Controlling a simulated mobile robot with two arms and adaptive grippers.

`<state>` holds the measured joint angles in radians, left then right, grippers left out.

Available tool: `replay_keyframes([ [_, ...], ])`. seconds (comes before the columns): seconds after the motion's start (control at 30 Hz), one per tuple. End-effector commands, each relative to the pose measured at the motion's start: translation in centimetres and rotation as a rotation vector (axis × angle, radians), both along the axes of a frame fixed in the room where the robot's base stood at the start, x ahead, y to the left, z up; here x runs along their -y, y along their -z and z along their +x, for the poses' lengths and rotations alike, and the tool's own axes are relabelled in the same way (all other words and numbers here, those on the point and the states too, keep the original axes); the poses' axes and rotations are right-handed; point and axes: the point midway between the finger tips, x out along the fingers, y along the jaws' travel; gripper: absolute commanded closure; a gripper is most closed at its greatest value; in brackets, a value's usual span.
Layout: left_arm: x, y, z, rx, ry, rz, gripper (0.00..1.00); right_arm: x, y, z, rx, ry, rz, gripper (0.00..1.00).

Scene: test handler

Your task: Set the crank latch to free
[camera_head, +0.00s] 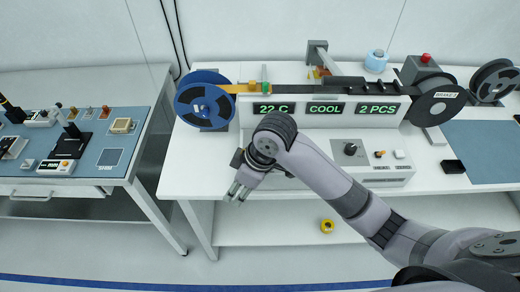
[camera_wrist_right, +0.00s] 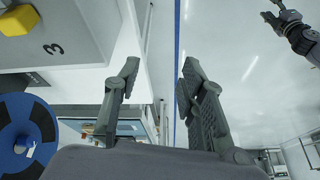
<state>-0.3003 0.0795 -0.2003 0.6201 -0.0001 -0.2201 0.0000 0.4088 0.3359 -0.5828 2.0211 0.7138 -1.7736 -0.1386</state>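No part is clearly marked as the crank latch. The white test handler (camera_head: 310,135) has a black knob (camera_head: 350,149) on its front panel and a grey bracket-like arm (camera_head: 318,58) at its back; I cannot tell if either is the latch. My right gripper (camera_head: 237,191) hangs in front of the handler's left part, pointing down-left, and hides some of the panel. In the right wrist view its two fingers (camera_wrist_right: 160,80) are apart with nothing between them. A yellow block (camera_wrist_right: 18,20) by a "3" marking shows there. My left gripper (camera_wrist_right: 275,12) shows small and spread at the upper right.
A blue reel (camera_head: 204,84) and a dark reel (camera_head: 437,86) flank the displays reading 22 C, COOL and 2 PCS. A black block (camera_head: 453,166) lies by a blue mat (camera_head: 487,138). A yellow ring (camera_head: 327,226) lies on the lower shelf. Another bench (camera_head: 150,130) stands left across a gap.

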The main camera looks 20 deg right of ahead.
Motion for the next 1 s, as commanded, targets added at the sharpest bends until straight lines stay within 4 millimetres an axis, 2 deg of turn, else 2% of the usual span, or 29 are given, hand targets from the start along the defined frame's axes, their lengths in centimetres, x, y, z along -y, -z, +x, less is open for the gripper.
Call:
replay_keyframes([
  [0.03, -0.1, 0.0, 0.0, 0.0, 0.0, 0.001, 0.57, 0.3, -1.5, 0.9, 0.01, -0.049, -0.033, 0.62],
  [0.17, -0.1, 0.0, 0.0, 0.0, 0.001, 0.002, 0.57, 1.2, -4.5, 2.8, -0.001, -0.156, -0.112, 0.62],
  [0.4, -0.1, 0.0, 0.0, 0.0, 0.0, 0.002, 0.57, 4.7, -11.1, 6.2, -0.043, -0.267, -0.259, 0.62],
  [0.5, -0.1, 0.0, 0.0, 0.0, 0.0, 0.002, 0.57, 6.3, -14.0, 7.0, -0.063, -0.286, -0.306, 0.62],
  [0.63, -0.1, 0.0, 0.0, 0.0, 0.0, 0.002, 0.57, 7.8, -16.9, 7.7, -0.085, -0.295, -0.343, 0.62],
  [0.8, -0.1, 0.0, 0.0, 0.0, 0.0, 0.002, 0.57, 8.7, -18.4, 7.8, -0.1, -0.298, -0.359, 0.62],
  [0.87, -0.1, 0.0, 0.0, 0.0, 0.0, 0.002, 0.57, 8.7, -18.2, 7.8, -0.102, -0.3, -0.359, 0.62],
  [1.0, -0.1, 0.0, 0.0, 0.0, 0.0, 0.002, 0.57, 8.7, -16.4, 7.7, -0.106, -0.301, -0.358, 0.62],
])
